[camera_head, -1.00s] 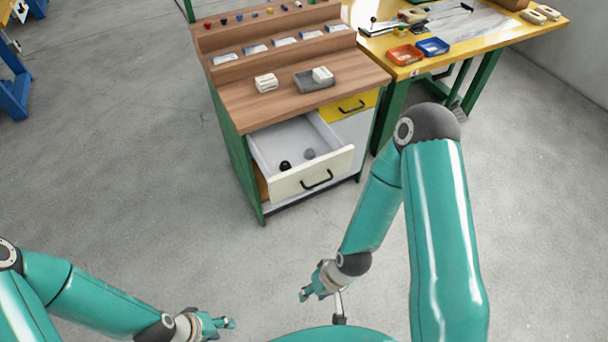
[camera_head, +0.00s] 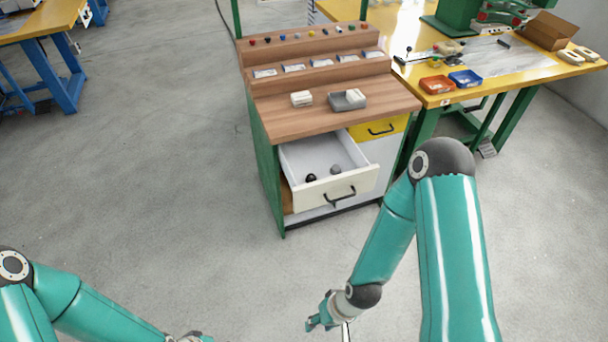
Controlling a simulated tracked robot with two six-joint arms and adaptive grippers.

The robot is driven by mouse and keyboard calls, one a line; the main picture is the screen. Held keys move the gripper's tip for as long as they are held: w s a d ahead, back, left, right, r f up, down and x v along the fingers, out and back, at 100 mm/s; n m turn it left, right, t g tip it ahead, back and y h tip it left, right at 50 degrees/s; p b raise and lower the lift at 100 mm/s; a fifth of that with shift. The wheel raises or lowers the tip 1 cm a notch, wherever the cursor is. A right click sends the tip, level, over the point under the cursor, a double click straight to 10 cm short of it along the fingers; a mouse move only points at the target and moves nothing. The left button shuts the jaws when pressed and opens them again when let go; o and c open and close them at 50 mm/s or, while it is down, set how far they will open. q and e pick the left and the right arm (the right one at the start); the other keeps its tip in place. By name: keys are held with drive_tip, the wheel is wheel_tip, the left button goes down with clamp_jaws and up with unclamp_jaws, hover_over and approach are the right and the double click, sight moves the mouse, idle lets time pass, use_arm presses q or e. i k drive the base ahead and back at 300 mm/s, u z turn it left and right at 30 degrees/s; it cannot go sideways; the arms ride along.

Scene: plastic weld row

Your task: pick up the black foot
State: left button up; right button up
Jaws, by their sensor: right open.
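The black foot (camera_head: 311,178) is a small dark round piece in the open white drawer (camera_head: 365,184) of the wooden-topped cabinet. A grey round piece (camera_head: 335,169) lies to its right in the same drawer. My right gripper (camera_head: 311,325) is open and empty, low in front of the cabinet and well short of the drawer. My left gripper (camera_head: 200,339) shows only in part at the bottom edge; its fingers are cut off.
The cabinet top (camera_head: 290,123) bears a grey tray (camera_head: 346,105) and a white block (camera_head: 301,99). A yellow bench (camera_head: 510,72) with an orange bin (camera_head: 437,85) and a blue bin (camera_head: 465,79) stands at right. The floor left of the cabinet is clear.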

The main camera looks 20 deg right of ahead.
sight(310, 177)
drive_tip(key=i, duration=0.85)
drive_tip(key=z, duration=0.05)
